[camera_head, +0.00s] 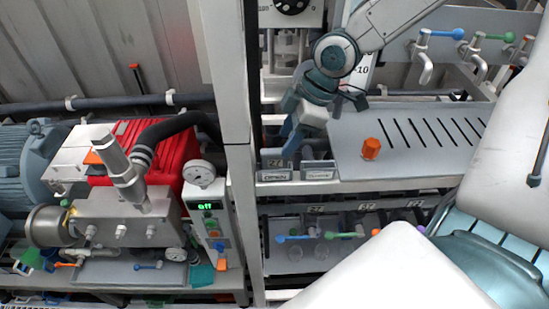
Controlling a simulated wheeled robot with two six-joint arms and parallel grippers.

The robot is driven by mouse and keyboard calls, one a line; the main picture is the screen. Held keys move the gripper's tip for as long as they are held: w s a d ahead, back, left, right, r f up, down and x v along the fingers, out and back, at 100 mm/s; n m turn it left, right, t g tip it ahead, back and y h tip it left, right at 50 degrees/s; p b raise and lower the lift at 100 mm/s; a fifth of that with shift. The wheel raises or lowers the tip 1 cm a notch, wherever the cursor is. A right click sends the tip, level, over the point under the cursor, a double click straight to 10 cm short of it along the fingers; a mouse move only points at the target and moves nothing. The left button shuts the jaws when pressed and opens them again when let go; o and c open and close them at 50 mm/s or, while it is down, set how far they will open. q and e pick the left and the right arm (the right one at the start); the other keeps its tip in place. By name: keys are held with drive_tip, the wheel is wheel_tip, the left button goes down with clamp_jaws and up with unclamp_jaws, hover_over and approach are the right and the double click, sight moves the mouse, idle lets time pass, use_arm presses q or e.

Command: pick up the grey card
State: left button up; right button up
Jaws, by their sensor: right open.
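My right gripper (303,125) hangs at the upper middle, with its arm coming in from the upper right. It is open, and its lower end is above two small labelled holders at the left end of the grey shelf. Grey pieces show in both holders, below the gripper. I cannot tell which of them, if any, is the grey card, as the gripper partly covers that area. My left gripper is not in view.
An orange knob (371,148) stands on the slotted grey shelf (420,165) right of the holders. A metal post (238,130) rises to the left. Taps (424,62) line the back right. Below are coloured valve handles (295,238). Red pump machinery (160,150) fills the left.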

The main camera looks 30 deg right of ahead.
sight(279, 150)
drive_tip(key=shift+s+a+f, duration=0.1)
drive_tip(key=shift+f, duration=0.2)
drive_tip(key=shift+a+f+p, duration=0.2)
drive_tip(key=shift+f+p, duration=0.05)
drive_tip(key=shift+p, duration=0.15)
drive_tip(key=shift+w+p+x, duration=0.2)
drive_tip(key=shift+p+x, duration=0.1)
drive_tip(key=shift+x, duration=0.65)
drive_tip(key=shift+w+a+f, duration=0.15)
drive_tip(key=shift+a+f, duration=0.05)
drive_tip(key=shift+f, duration=0.1)
drive_tip(key=shift+w+f, duration=0.1)
drive_tip(key=shift+f, duration=0.2)
drive_tip(key=shift+c, duration=0.4)
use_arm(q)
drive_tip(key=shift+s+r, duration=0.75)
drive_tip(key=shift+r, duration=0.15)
use_arm(e)
clamp_jaws()
